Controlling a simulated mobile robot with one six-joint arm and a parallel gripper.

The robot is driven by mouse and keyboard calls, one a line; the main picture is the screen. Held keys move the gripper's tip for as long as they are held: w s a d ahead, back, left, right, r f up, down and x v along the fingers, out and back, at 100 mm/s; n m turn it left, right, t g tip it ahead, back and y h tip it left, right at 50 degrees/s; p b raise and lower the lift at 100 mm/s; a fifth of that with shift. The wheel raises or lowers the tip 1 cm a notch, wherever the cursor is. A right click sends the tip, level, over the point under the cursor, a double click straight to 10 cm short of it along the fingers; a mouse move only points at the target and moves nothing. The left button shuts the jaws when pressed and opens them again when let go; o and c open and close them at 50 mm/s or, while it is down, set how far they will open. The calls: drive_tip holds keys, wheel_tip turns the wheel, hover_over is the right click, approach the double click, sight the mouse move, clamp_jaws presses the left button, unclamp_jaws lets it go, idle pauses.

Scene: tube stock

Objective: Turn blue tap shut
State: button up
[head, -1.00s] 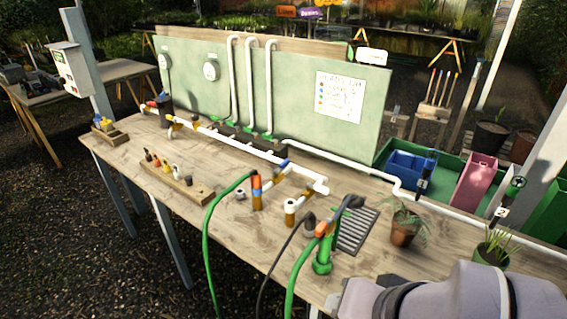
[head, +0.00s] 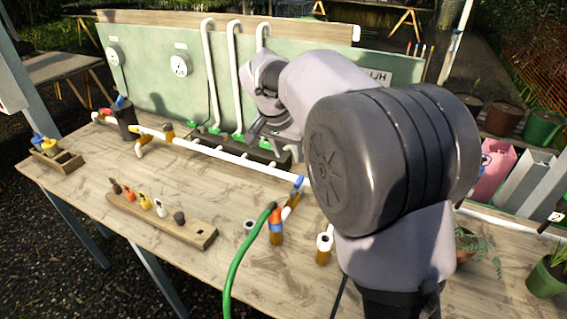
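A blue tap handle (head: 298,182) sits near the right end of the white pipe (head: 215,154), above an orange-brown fitting. Another small blue piece (head: 120,101) shows at the pipe's far left end, by a dark cup; I cannot tell if it is a tap. My gripper (head: 262,137) hangs over the back of the bench, in front of the green board and behind the pipe. It is apart from the right blue handle, up and left of it. Its fingers are small and partly hidden, so its opening is unclear.
My arm covers the right part of the bench. A wooden block (head: 190,235) with several coloured plugs lies in front of the pipe. Upright white pipes (head: 235,80) stand against the green board (head: 150,75).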

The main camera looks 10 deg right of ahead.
sight(297, 182)
drive_tip(key=b+x, duration=0.5)
drive_tip(key=x, duration=1)
drive_tip(key=shift+d+f, duration=0.1)
drive_tip(key=shift+f, duration=0.25)
clamp_jaws()
idle(0.3)
